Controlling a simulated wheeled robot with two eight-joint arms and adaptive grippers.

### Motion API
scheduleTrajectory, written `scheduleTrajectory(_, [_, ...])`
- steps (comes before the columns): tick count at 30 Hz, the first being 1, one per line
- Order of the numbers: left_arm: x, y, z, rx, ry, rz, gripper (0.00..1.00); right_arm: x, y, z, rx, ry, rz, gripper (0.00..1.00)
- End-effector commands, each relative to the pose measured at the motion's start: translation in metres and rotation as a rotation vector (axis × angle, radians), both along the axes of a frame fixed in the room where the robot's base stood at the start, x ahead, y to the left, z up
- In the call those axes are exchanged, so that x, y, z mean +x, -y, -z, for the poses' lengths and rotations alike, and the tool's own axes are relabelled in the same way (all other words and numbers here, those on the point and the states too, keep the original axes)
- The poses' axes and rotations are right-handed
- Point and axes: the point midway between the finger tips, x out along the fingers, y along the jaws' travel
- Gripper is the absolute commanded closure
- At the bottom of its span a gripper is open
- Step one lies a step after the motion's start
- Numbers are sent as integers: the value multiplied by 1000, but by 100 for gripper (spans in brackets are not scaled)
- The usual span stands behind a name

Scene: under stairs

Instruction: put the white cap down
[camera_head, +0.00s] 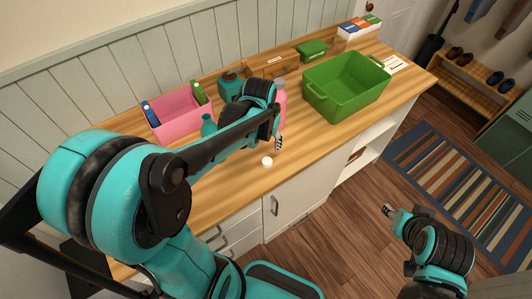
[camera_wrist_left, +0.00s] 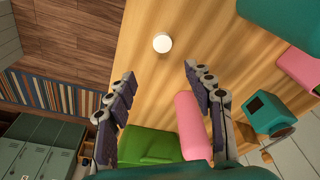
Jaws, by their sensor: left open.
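The white cap (camera_head: 267,161) lies on the wooden counter near its front edge. It also shows in the left wrist view (camera_wrist_left: 162,43), on bare wood just beyond my fingertips. My left gripper (camera_head: 278,144) is just above the counter, a little behind the cap in the head view. In the left wrist view its fingers (camera_wrist_left: 159,72) are spread wide with nothing between the tips, apart from the cap. My right gripper (camera_head: 388,211) hangs over the floor at the right, away from the counter; its jaw opening is too small to judge.
A pink bottle (camera_head: 282,92) stands close behind my left gripper. A pink bin (camera_head: 176,116) and a teal bottle (camera_head: 208,126) are left; a green crate (camera_head: 345,88) is right. Bare counter (camera_head: 308,136) lies between the cap and crate. The counter's front edge is near the cap.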

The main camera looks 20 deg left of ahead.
Motion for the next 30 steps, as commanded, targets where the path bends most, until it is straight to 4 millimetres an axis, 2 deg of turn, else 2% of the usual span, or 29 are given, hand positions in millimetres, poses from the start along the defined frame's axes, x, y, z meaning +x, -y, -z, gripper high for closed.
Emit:
scheduleTrajectory(3, [-25,13,-26,8,87,12,47,0,0,0,0,0,0,60])
scheduleTrajectory(7, [-53,26,-49,15,198,27,47,0,0,0,0,0,0,60])
scheduleTrajectory(11, [-78,37,-62,16,305,39,47,0,0,0,0,0,0,60])
scheduleTrajectory(15, [-97,45,-66,14,389,49,47,0,0,0,0,0,0,60])
scheduleTrajectory(20, [-106,48,-67,12,436,54,47,0,0,0,0,0,0,60])
scheduleTrajectory(30, [-107,49,-67,11,444,55,47,0,0,1,0,0,0,60])
